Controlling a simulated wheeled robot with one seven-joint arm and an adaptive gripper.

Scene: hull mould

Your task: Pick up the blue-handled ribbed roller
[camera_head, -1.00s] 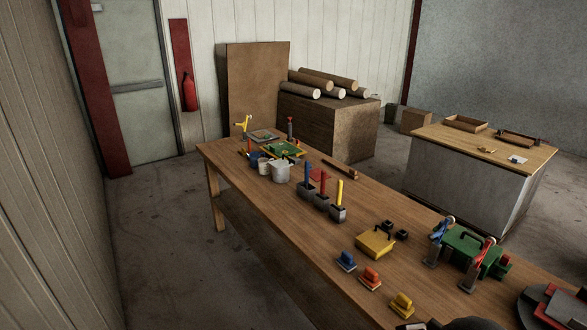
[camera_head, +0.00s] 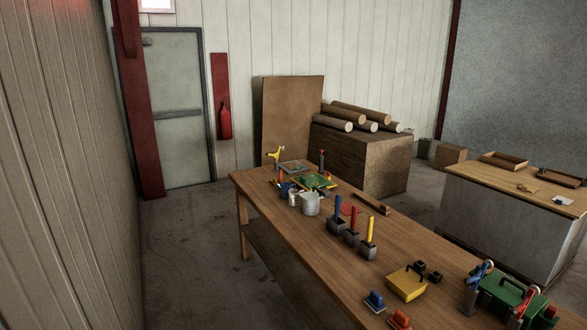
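Several blue-handled things stand on the long wooden table (camera_head: 290,222); which one is the ribbed roller is too small to tell. A blue upright handle (camera_head: 337,208) stands in a grey holder, beside a red one (camera_head: 354,220) and a yellow one (camera_head: 370,230) in like holders. Nearer, at the right, a blue-handled tool (camera_head: 482,271) with a pale round part rests at a grey stand, left of the green case (camera_head: 510,296). A red-handled one (camera_head: 524,300) is on the case's right. No ribs can be made out. My gripper is not in view.
A yellow box (camera_head: 407,283), small blue (camera_head: 374,301) and red (camera_head: 400,319) blocks and white pots (camera_head: 310,204) share the table. A second table (camera_head: 540,195) stands at the right. Bare floor (camera_head: 190,270) lies between the left wall and the long table.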

